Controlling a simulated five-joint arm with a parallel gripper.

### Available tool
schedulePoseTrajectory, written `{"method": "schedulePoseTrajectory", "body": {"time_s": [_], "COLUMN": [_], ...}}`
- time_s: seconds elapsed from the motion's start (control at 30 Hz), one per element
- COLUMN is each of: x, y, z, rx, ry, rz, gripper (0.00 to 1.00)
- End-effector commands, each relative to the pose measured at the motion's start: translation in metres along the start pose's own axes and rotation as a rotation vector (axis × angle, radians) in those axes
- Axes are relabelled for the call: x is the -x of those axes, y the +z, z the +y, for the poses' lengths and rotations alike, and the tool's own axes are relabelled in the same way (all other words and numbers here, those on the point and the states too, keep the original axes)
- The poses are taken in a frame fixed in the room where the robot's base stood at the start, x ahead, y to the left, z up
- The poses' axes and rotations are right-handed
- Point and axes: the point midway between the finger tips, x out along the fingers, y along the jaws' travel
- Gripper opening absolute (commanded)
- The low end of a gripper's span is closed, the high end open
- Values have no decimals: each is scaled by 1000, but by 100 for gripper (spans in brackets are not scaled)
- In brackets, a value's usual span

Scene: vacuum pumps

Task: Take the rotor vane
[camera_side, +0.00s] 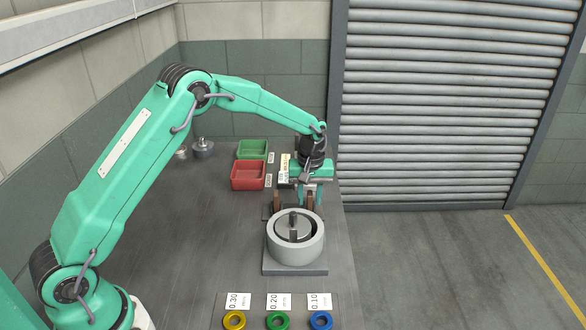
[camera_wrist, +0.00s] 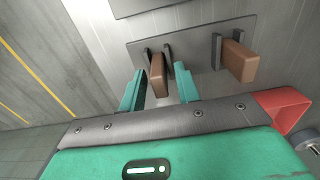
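Two brown rotor vanes stand between dark posts on a grey plate (camera_wrist: 200,45). In the wrist view, one vane (camera_wrist: 157,76) is at the centre and the other (camera_wrist: 238,62) is to the right. My gripper (camera_wrist: 160,85) is open, with one teal finger on each side of the centre vane and gaps visible. In the side view, my gripper (camera_side: 311,190) points down over the right vane (camera_side: 309,200); the left vane (camera_side: 277,201) stands apart. The grey pump housing (camera_side: 295,250) with a slotted rotor (camera_side: 293,227) stands in front of them.
A red bin (camera_side: 248,187) and a green bin (camera_side: 252,149) stand left of my gripper. Yellow (camera_side: 234,320), green (camera_side: 278,320) and blue (camera_side: 321,320) rings lie by labels at the front. Small metal parts (camera_side: 203,148) stand at the back left. The table's left middle is clear.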

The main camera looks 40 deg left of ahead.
Motion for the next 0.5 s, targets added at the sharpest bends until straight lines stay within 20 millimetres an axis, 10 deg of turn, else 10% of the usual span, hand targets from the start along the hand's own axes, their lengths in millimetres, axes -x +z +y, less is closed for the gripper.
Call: {"method": "schedulePoseTrajectory", "body": {"time_s": [0.17, 0.5], "x": [0, 1], "y": [0, 0], "z": [0, 0], "rx": [0, 0], "ry": [0, 1], "rz": [0, 0], "gripper": [0, 0]}}
